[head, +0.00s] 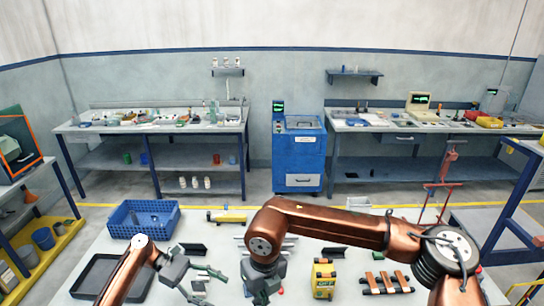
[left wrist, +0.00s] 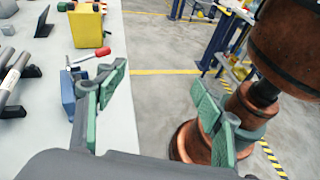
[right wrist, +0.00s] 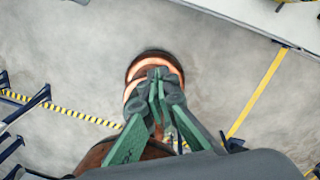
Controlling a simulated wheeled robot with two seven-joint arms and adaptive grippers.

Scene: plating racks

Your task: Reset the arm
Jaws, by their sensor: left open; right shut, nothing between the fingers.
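My left arm, copper coloured, comes in from the lower left in the head view. Its gripper (head: 207,284) is over the front of the white table (head: 215,238). In the left wrist view the green fingers of the left gripper (left wrist: 158,100) stand wide apart with nothing between them. My right arm reaches across from the right and bends down at its elbow. Its gripper (head: 262,290) is near the bottom edge of the head view, close to the left gripper. In the right wrist view the right gripper's fingers (right wrist: 157,82) are together and empty, with floor and my copper base beyond.
A blue crate (head: 172,206) and a dark tray (head: 84,277) are on the table's left. A yellow box (head: 324,281) and a rack with copper bars (head: 388,283) are right of the grippers. A blue machine (head: 298,155) and benches stand behind, across open floor.

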